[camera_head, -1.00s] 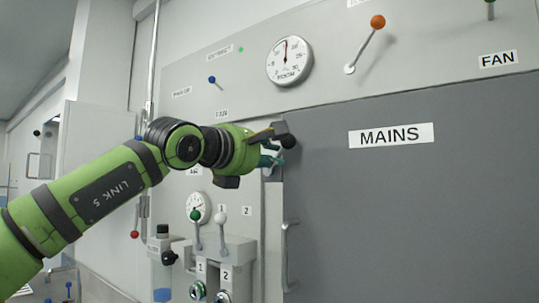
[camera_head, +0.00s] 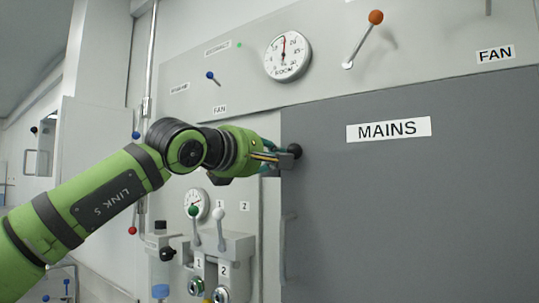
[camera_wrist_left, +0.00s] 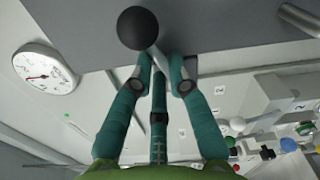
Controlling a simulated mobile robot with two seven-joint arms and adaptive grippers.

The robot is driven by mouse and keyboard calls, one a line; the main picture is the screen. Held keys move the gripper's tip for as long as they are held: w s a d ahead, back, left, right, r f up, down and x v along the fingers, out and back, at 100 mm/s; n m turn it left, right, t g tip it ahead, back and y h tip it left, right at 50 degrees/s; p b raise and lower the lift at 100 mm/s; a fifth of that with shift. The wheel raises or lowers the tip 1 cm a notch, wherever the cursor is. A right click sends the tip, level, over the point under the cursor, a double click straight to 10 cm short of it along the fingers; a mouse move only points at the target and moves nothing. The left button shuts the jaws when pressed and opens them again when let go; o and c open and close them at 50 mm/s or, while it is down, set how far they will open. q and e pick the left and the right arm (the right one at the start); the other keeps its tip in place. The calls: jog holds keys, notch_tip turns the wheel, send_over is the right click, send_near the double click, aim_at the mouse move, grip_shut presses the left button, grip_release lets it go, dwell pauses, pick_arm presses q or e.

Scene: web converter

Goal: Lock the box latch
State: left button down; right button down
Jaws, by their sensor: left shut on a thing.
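The grey box door (camera_head: 440,210) labelled MAINS fills the right of the head view and looks flat against its frame. Its latch has a black ball knob (camera_head: 297,150) at the door's upper left edge. The knob is large in the wrist view (camera_wrist_left: 139,28), on a thin light rod. My left gripper (camera_head: 280,155) reaches it from the left. In the wrist view its teal fingers (camera_wrist_left: 158,75) are closed around the rod just behind the knob. The latch's base is mostly hidden by the fingers. My right gripper is not in view.
A door handle (camera_head: 286,245) is below the latch. A lever with an orange ball (camera_head: 375,17) and a round gauge (camera_head: 287,56) are above. Two small levers with green (camera_head: 193,210) and white (camera_head: 219,214) knobs stand below my left arm.

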pick_arm(q)
jog(key=shift+d+f+m, duration=0.1)
jog(key=shift+f+m, duration=0.2)
jog(key=shift+m, duration=0.5)
jog(key=shift+d+f+m, duration=0.1)
jog(key=shift+f+m, duration=0.15)
jog(key=shift+m, duration=0.55)
jog(key=shift+f, duration=0.1)
jog(key=c, duration=1.2)
grip_release()
jog(key=shift+s, duration=0.1)
jog(key=shift+a, duration=0.1)
jog(key=v, duration=1.2)
